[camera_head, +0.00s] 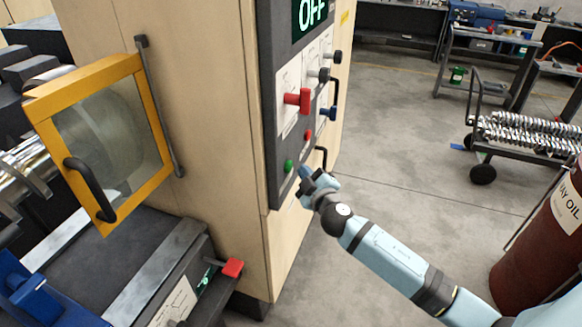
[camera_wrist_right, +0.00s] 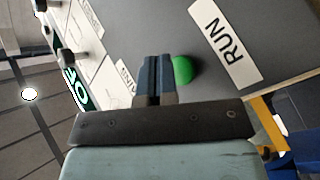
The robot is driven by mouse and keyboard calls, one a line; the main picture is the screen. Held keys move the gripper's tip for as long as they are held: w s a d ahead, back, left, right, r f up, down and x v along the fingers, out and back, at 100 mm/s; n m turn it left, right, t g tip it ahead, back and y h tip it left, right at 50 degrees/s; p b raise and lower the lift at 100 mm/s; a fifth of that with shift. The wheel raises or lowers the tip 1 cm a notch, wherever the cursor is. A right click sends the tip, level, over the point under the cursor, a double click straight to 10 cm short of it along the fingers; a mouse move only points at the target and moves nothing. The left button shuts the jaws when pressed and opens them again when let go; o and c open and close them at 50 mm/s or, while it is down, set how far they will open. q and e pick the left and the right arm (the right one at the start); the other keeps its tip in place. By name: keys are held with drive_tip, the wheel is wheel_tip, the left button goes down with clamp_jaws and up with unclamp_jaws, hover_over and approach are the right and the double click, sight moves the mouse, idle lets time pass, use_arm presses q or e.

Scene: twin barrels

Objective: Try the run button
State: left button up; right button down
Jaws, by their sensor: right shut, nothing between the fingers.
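The green run button (camera_head: 289,166) is low on the dark control panel (camera_head: 272,110) of the beige machine. In the right wrist view the green button (camera_wrist_right: 183,70) shows beside the fingertips, partly hidden by them, next to a white label reading RUN (camera_wrist_right: 228,45). My right gripper (camera_head: 304,176) is shut and empty, its tips close to the panel just right of the button. In the wrist view the right gripper (camera_wrist_right: 153,75) overlaps the button's edge; I cannot tell if it touches. The display (camera_head: 311,12) at the top reads OFF. My left gripper is not in view.
A yellow-framed door (camera_head: 92,72) stands to the left. A red barrel (camera_head: 550,235) is at right. Open floor lies behind my arm.

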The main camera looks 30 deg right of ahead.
drive_tip(key=shift+w+a, duration=0.15)
idle(0.7)
drive_tip(key=shift+w+a, duration=0.15)
drive_tip(key=shift+w, duration=0.05)
drive_tip(key=shift+w+a, duration=0.3)
drive_tip(key=shift+w, duration=0.05)
idle(0.8)
idle(0.4)
drive_tip(key=shift+s+d, duration=0.6)
drive_tip(key=shift+s, duration=0.1)
drive_tip(key=s+d, duration=0.3)
drive_tip(key=shift+s+d+b, duration=0.1)
drive_tip(key=shift+s+b, duration=0.3)
idle(0.7)
